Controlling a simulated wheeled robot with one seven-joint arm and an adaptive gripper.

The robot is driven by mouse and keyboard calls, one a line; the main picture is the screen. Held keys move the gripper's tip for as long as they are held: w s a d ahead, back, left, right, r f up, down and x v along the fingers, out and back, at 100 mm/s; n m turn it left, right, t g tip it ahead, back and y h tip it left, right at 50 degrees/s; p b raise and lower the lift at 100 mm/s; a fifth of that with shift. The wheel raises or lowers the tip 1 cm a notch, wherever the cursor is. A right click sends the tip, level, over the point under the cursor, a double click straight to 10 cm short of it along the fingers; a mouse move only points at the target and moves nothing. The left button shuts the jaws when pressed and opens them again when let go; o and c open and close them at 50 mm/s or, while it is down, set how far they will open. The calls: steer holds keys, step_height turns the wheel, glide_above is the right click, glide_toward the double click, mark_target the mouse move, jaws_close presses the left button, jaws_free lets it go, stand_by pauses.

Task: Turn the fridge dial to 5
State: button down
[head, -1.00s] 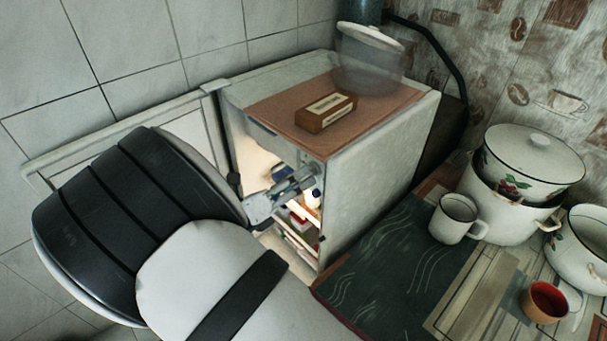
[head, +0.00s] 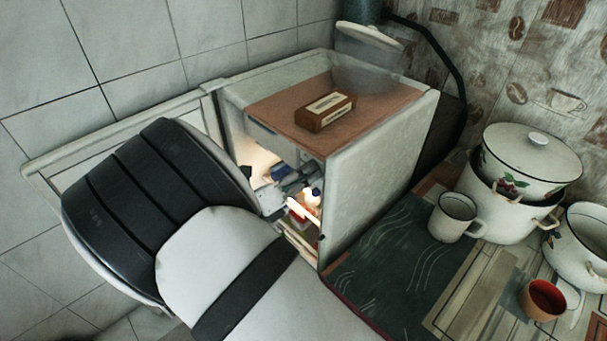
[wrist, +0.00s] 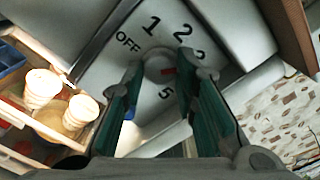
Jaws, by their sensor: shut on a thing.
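The fridge dial (wrist: 159,73) is a pale round knob with a small red mark in the wrist view. It sits on a light panel (wrist: 226,28) printed with OFF, 1, 2, 3 and 5; the place between 3 and 5 is covered by a finger. The red mark lies right of the knob's middle; I cannot tell exactly which number it points to. My gripper (wrist: 160,66) is shut on the dial, with a green-padded finger on each side. In the head view my gripper (head: 288,187) reaches into the open fridge (head: 375,170), and the dial is hidden there.
The open fridge door (head: 75,160) is partly behind my arm. Lit shelves hold pale cups (wrist: 42,87). A white mug (head: 452,217) and enamel pots (head: 532,155) stand at right.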

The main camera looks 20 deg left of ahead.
steer(key=shift+w+m+b, duration=0.1)
steer(key=shift+m+b, duration=2.4)
steer(key=shift+m, duration=6.4)
steer(key=c, duration=1.2)
jaws_free()
steer(key=shift+c, duration=0.2)
steer(key=shift+a, duration=0.1)
